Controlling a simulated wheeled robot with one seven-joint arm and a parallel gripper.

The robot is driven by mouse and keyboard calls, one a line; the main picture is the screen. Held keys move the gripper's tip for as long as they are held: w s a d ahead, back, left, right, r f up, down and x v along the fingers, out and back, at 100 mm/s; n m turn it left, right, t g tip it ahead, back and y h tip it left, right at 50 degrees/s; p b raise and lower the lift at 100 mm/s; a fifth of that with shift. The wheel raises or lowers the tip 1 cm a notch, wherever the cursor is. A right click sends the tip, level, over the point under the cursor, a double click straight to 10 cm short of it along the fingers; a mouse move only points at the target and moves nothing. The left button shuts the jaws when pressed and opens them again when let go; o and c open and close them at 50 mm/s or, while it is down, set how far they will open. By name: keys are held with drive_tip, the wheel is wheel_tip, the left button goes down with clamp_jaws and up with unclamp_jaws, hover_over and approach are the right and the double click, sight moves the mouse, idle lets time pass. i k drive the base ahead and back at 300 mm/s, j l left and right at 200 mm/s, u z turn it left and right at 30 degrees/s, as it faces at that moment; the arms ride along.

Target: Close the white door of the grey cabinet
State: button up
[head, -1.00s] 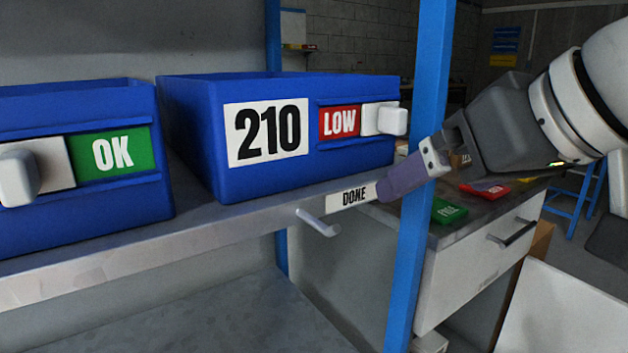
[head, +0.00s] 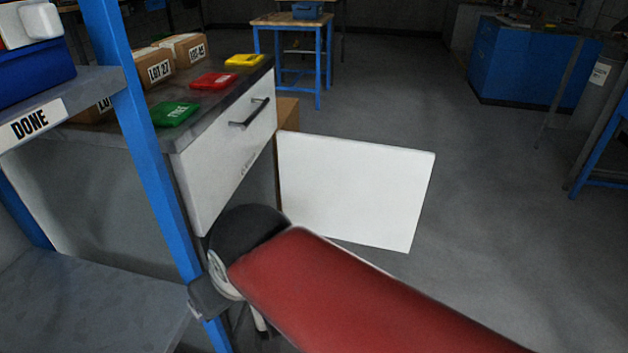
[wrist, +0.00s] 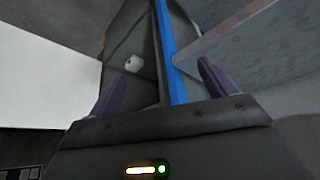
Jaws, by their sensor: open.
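The grey cabinet (head: 90,190) stands behind the blue post, with a white drawer front (head: 225,160) at its top. Its white door (head: 355,190) stands open, sticking out to the right over the floor. My red arm link crosses in front of the door's lower left part and the cabinet's lower front. My gripper is hard to make out in the head view. In the wrist view my gripper (wrist: 162,68) is open, its two purple fingers apart with nothing held. A large white panel, probably the door (wrist: 40,90), is at the left there, apart from the fingers.
The blue post (head: 150,160) of a grey shelf (head: 80,300) stands close left of my arm; it also shows between the fingers in the wrist view (wrist: 170,50). Green, red and yellow trays and boxes (head: 160,70) lie on the cabinet top. Floor right of the door is clear.

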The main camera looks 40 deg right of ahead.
sight(366, 194)
drive_tip(key=u, duration=1.7)
drive_tip(key=k+l+u, duration=0.3)
drive_tip(key=u, duration=0.2)
drive_tip(key=k+l+u, duration=0.2)
drive_tip(key=k+u, duration=0.5)
drive_tip(key=u, duration=0.25)
drive_tip(key=k+u, duration=0.35)
drive_tip(key=u, duration=0.15)
drive_tip(key=k+l, duration=0.1)
drive_tip(key=k, duration=0.45)
drive_tip(key=k+z, duration=0.1)
drive_tip(key=k, duration=0.5)
drive_tip(key=k+l, duration=0.15)
drive_tip(key=k, duration=0.4)
drive_tip(key=k+z, duration=0.1)
drive_tip(key=z, duration=0.85)
drive_tip(key=k+l+z, duration=0.1)
drive_tip(key=z, duration=0.4)
drive_tip(key=k+j+u, duration=0.1)
drive_tip(key=k+u, duration=0.15)
drive_tip(key=k, duration=0.45)
